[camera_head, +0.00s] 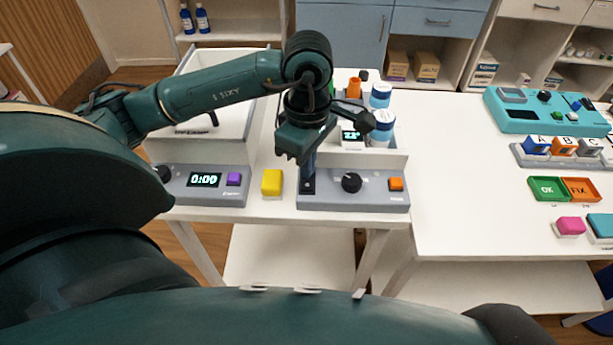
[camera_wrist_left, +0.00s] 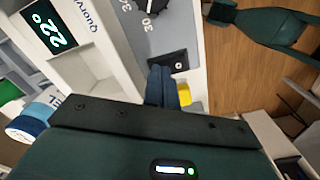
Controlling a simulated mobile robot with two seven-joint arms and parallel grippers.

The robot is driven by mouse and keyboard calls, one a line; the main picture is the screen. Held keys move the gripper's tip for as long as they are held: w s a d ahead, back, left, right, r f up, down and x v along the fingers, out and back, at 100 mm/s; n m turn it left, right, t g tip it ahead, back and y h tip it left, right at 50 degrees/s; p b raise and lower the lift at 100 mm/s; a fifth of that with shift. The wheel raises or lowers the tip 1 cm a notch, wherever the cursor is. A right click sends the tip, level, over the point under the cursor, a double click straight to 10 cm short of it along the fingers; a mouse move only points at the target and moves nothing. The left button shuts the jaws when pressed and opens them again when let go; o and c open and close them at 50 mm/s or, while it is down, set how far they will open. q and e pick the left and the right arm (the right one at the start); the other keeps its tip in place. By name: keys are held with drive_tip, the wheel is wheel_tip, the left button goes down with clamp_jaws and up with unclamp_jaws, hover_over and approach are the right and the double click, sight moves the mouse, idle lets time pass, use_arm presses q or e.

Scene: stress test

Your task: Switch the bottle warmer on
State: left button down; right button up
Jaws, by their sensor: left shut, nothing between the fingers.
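The bottle warmer appears to be the right-hand station, with a grey front panel (camera_head: 330,203) bearing a black knob (camera_head: 351,182), an orange button (camera_head: 396,184) and a dark rocker switch (camera_head: 308,187) at its left end. A small display (camera_head: 351,135) behind it reads about 22°; it also shows in the left wrist view (camera_wrist_left: 50,26). My left gripper (camera_head: 308,176) points down at the rocker switch, fingers shut and empty. In the left wrist view the fingertips (camera_wrist_left: 160,72) are beside the rocker (camera_wrist_left: 180,62), partly covering its plate. Contact cannot be told. My right gripper is out of view.
Left of the panel lie a yellow block (camera_head: 272,182) and a unit with a 0:00 display (camera_head: 205,180) and purple button (camera_head: 234,179). Bottles (camera_head: 381,127) stand behind the panel. The right table (camera_head: 460,200) has free room, with other devices at its far right.

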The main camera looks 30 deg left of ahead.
use_arm(q)
drive_tip(key=shift+r+p, duration=1.9)
drive_tip(key=shift+r, duration=1.55)
drive_tip(key=shift+f, duration=0.1)
